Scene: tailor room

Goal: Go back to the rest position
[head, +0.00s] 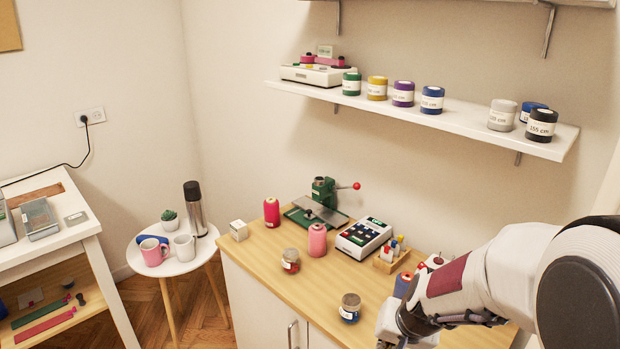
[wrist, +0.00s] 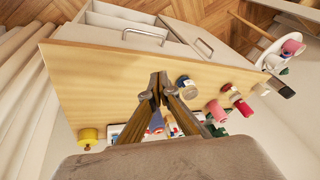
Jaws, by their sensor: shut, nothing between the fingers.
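My gripper (wrist: 157,86) shows in the wrist view with its two fingers together at the tips and nothing between them. It is above the wooden top of the cabinet (wrist: 100,85). In the head view my arm (head: 480,283) reaches in from the lower right over the right end of the wooden top (head: 262,252), and the fingertips cannot be made out clearly there. The arm hides part of the right end of the cabinet top.
A wall shelf (head: 465,117) with several labelled spools hangs above. A round table (head: 172,265) stands left.

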